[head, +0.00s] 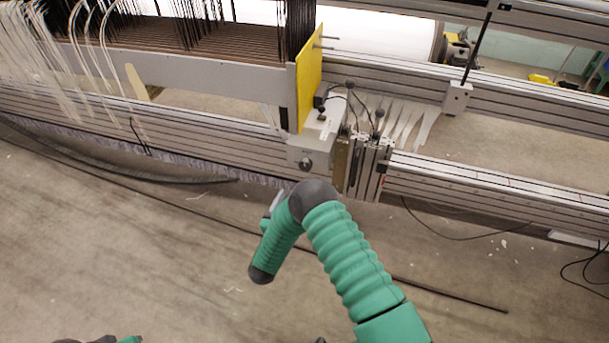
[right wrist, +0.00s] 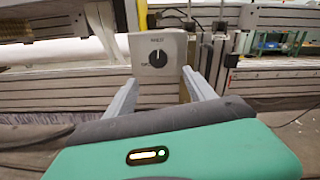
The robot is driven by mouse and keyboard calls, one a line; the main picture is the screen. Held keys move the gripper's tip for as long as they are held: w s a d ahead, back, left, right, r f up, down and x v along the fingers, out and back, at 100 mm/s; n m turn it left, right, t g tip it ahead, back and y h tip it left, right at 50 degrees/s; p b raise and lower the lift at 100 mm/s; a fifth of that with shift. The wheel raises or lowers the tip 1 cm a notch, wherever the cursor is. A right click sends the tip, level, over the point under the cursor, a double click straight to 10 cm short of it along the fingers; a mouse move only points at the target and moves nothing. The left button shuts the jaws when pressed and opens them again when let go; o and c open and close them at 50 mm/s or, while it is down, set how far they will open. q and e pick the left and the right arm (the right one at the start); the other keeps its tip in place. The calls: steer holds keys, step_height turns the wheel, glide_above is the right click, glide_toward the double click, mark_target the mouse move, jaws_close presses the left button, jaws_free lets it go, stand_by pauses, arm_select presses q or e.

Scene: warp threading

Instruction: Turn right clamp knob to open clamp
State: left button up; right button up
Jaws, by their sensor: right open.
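The clamp knob is a round black dial (right wrist: 159,58) on the front of a light grey box (right wrist: 145,42) with small lettering around it. In the head view the knob (head: 306,163) shows as a small dark disc on the box (head: 325,132). My right gripper (right wrist: 159,77) is open and empty. Its two grey fingers point at the box, one to each side of the knob and lower in the picture. I see no contact with the knob. In the head view my right arm mostly hides this gripper. I cannot tell the clamp's state.
A yellow plate (head: 309,80) stands upright behind the box. Metal fittings with black-knobbed levers (head: 365,160) are right of it. Long aluminium rails (head: 480,187) run across. White threads (head: 45,50) hang at upper left. The floor in front holds loose cables.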

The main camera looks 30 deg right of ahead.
mark_target(304, 167)
steer(key=b+x, duration=0.4)
steer(key=x, duration=0.7)
steer(key=shift+w+d+f, duration=0.15)
steer(key=shift+w+d, duration=0.05)
steer(key=shift+w, duration=0.2)
steer(key=shift+w+d, duration=0.35)
steer(key=shift+d, duration=0.05)
steer(key=shift+c, duration=0.5)
steer(key=c, duration=1.3)
steer(key=shift+o, duration=0.2)
